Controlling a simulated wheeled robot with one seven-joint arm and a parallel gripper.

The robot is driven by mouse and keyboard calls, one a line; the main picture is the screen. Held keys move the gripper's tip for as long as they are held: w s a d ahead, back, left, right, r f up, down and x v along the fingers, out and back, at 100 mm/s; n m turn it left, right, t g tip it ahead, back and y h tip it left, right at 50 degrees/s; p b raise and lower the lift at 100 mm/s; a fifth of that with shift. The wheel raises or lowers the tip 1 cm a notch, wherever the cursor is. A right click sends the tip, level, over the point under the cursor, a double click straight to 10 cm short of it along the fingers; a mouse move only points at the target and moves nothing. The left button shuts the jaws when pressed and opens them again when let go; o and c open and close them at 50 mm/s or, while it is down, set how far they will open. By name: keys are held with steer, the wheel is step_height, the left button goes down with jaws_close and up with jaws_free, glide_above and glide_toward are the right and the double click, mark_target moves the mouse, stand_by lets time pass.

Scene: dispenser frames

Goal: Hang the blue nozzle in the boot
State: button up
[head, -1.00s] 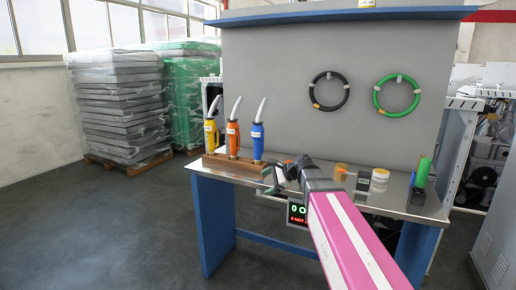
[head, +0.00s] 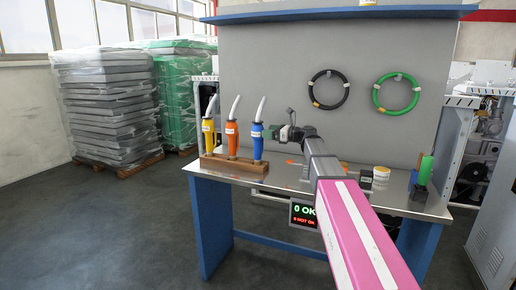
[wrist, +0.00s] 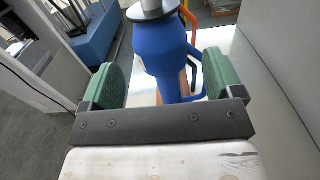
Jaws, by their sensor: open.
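The blue nozzle (head: 257,141) stands upright, spout up, at the right end of a wooden rack (head: 233,166) on the bench. My gripper (head: 272,133) is at its right side, at upper-body height. In the wrist view the blue nozzle (wrist: 163,50) is between the two green finger pads, with visible gaps on both sides. The fingers are open and hold nothing. A green upright piece on a dark block (head: 420,190) stands at the bench's right end; I cannot tell whether this is the boot.
Orange (head: 232,137) and yellow (head: 208,131) nozzles stand left of the blue one. A white-and-yellow roll (head: 380,172) sits right of my arm. Black (head: 328,90) and green (head: 396,92) hose rings hang on the grey back panel (head: 280,60). The bench front has a counter display (head: 303,213).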

mark_target(258, 129)
steer(key=shift+r+x, duration=0.15)
steer(key=shift+x, duration=1.35)
steer(key=shift+r+x, duration=0.1)
steer(key=shift+x, duration=1.45)
jaws_close()
